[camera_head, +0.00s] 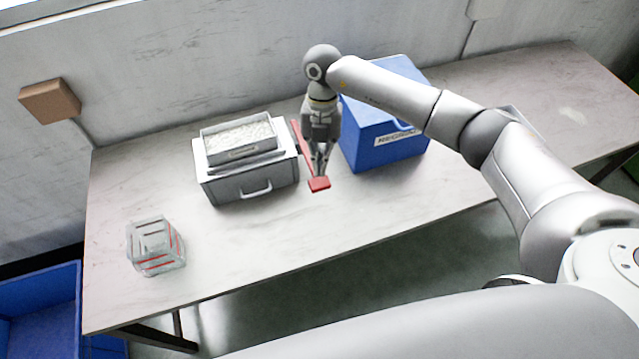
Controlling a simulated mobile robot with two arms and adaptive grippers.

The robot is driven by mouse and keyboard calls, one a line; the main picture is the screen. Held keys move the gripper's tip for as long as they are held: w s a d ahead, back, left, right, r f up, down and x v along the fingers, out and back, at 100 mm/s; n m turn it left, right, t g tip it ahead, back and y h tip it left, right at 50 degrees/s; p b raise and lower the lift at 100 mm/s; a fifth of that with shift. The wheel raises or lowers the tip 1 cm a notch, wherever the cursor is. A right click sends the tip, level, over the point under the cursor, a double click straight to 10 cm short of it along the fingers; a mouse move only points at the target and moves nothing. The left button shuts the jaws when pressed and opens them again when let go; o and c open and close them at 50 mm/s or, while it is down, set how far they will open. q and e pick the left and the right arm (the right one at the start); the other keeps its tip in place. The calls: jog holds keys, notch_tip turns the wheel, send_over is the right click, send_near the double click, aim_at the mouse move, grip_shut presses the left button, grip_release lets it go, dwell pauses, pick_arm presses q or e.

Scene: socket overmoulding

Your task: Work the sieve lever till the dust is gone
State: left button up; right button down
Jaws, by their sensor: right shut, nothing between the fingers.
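The sieve (240,140) is a grey tray full of pale granules on top of a grey box (248,186) with a drawer handle at its front. The red sieve lever (303,150) runs along the box's right side and ends in a flat red handle (319,184) toward the front. My right gripper (319,174) points down right at the lever's handle end. Its fingers are shut with nothing between them; I cannot tell whether they touch the lever. My left gripper is not in view. No dust can be made out at this size.
A blue box (385,150) with a label stands just right of the lever. A clear container (156,247) with red marks stands at the table's front left. A blue bin (40,310) is at the lower left. The table (250,250) is bare in front of the sieve box.

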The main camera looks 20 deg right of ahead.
jog(key=shift+b+x, duration=0.4)
jog(key=shift+x, duration=0.85)
